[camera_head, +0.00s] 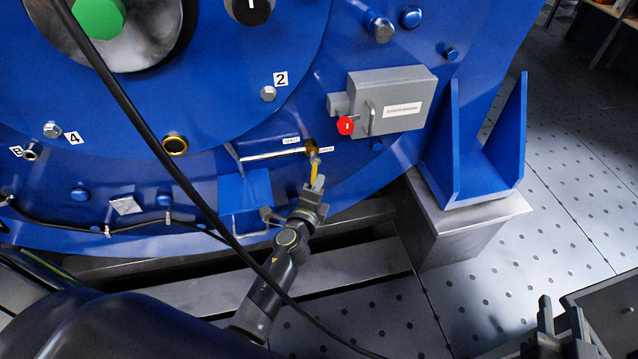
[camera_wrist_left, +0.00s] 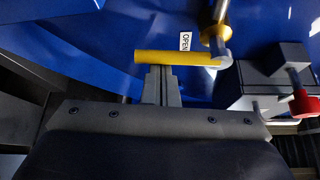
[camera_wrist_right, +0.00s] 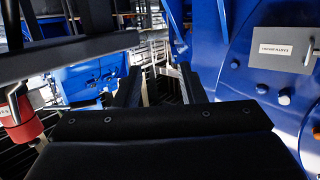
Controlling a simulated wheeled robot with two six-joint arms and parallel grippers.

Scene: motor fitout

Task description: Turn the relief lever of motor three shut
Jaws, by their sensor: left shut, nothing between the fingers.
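The relief lever (camera_head: 316,168) has a yellow handle on a brass valve (camera_head: 311,147) low on the blue motor housing. In the head view the handle hangs down from its pivot. In the left wrist view the yellow handle (camera_wrist_left: 172,57) lies crosswise, with an OPEN label (camera_wrist_left: 185,41) beside it. My left gripper (camera_head: 318,184) is shut with nothing held; its fingertips (camera_wrist_left: 161,72) are right at the handle, and I cannot tell whether they touch it. My right gripper (camera_head: 562,318) is away from the motor at the lower right, its fingers apart and empty in the right wrist view (camera_wrist_right: 160,80).
A grey box (camera_head: 392,102) with a red knob (camera_head: 346,125) sits right of the valve. A blue bracket (camera_head: 475,150) on a metal block stands further right. A black cable (camera_head: 150,140) crosses the head view. Perforated floor (camera_head: 570,225) is open at the right.

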